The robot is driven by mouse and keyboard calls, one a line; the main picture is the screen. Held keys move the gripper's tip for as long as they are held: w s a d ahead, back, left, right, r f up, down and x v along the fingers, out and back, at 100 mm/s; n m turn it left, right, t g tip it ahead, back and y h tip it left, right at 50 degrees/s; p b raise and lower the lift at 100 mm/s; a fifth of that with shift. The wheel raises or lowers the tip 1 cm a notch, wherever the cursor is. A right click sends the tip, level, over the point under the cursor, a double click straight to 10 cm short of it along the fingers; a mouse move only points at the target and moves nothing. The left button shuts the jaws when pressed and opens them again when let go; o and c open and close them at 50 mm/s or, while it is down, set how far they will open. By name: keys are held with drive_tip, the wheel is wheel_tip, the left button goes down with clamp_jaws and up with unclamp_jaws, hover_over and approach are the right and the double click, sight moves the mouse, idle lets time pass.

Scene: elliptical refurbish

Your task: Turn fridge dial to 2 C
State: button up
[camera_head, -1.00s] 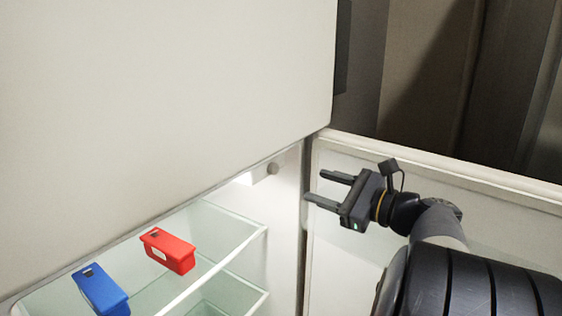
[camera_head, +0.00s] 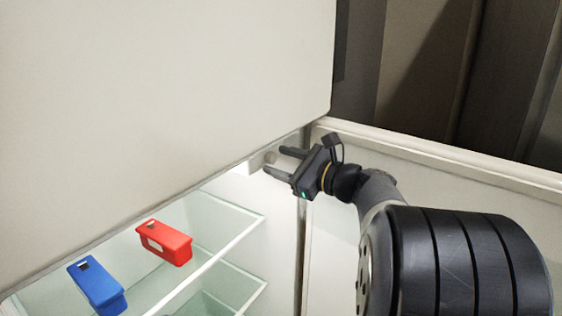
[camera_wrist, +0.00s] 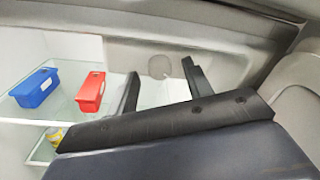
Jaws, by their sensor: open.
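The fridge dial (camera_head: 270,158) is a small round grey-beige knob on a pale housing at the top of the fridge's inner right wall. It also shows in the wrist view (camera_wrist: 159,66), ahead of and between the fingers. My gripper (camera_head: 273,161) is open and empty, with its two fingertips at the dial, one above and one below it in the head view. I cannot tell whether the fingers touch the dial. In the wrist view my gripper (camera_wrist: 160,77) has its fingers to the left and right of the dial. No dial markings are readable.
A red container (camera_head: 165,243) and a blue container (camera_head: 97,286) stand on the upper glass shelf (camera_head: 226,243), left of my gripper. The large pale upper door (camera_head: 160,90) hangs above. The open fridge door (camera_head: 440,170) is on the right. A yellow-topped item (camera_wrist: 54,136) sits lower down.

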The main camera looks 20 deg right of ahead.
drive_tip(key=shift+w+a, duration=0.15)
drive_tip(key=shift+w, duration=0.05)
drive_tip(key=shift+c, duration=0.6)
drive_tip(key=c, duration=0.9)
drive_tip(key=shift+r, duration=0.1)
drive_tip(key=shift+p, duration=0.35)
